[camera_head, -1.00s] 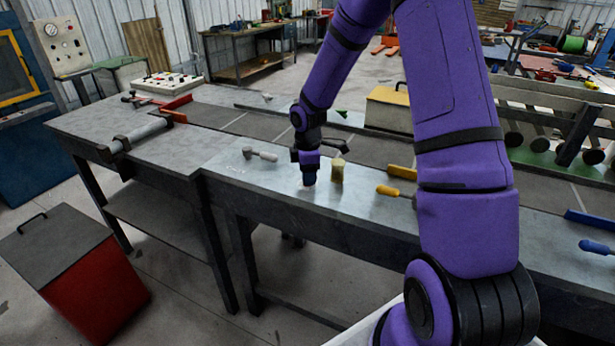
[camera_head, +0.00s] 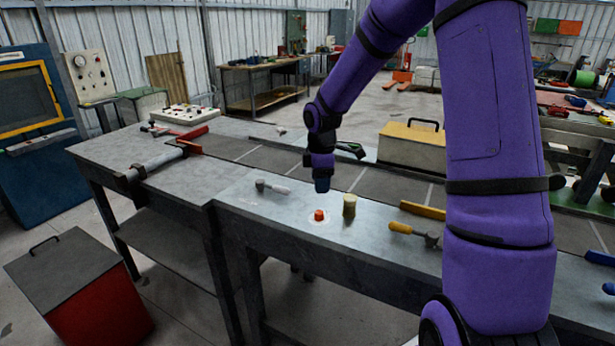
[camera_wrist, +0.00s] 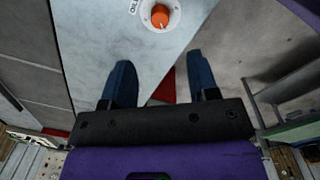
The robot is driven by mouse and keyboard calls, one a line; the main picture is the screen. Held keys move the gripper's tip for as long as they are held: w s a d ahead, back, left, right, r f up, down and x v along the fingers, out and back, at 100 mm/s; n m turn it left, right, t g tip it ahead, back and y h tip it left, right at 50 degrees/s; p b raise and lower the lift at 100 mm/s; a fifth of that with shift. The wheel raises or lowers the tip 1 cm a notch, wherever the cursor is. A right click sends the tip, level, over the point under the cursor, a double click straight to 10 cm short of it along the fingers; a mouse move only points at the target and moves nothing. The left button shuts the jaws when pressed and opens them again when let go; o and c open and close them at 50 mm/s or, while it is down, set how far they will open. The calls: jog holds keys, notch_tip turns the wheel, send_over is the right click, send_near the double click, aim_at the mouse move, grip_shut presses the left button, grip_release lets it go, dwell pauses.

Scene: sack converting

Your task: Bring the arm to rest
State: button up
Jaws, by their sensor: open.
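My gripper (camera_head: 321,185) hangs from my purple arm above the grey metal bench (camera_head: 270,222), pointing down. In the wrist view its two blue fingers (camera_wrist: 163,82) stand apart with nothing held between them. An orange knob (camera_head: 319,215) on a round white plate sits on the bench top, below my gripper and apart from it. In the wrist view the knob (camera_wrist: 160,15) shows at the top, beyond the fingertips, with a partly cut-off label beside it.
A yellowish cylinder (camera_head: 349,205) stands right of the knob. A hammer (camera_head: 271,187) and a yellow-handled tool (camera_head: 413,233) lie on the bench. A yellow-topped box (camera_head: 412,147) is behind. A red bin (camera_head: 85,290) stands on the floor at left.

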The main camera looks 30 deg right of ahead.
jog(key=s+a+r+m+t+h, duration=0.1)
jog(key=s+a+r+m, duration=0.2)
jog(key=s+r, duration=0.5)
jog(key=s+a+r+m+t, duration=0.1)
jog(key=s+r+m, duration=0.2)
jog(key=s, duration=0.4)
jog(key=s+a+r+m+t, duration=0.1)
jog(key=s+a+r+m, duration=0.1)
jog(key=s+r+m, duration=0.2)
jog(key=s+a+r+m+t+y, duration=0.1)
jog(key=s+a+r+m, duration=0.1)
jog(key=s+r, duration=0.5)
jog(key=s+m, duration=0.1)
jog(key=s, duration=0.4)
jog(key=shift+m+t, duration=0.3)
jog(key=shift+t, duration=0.1)
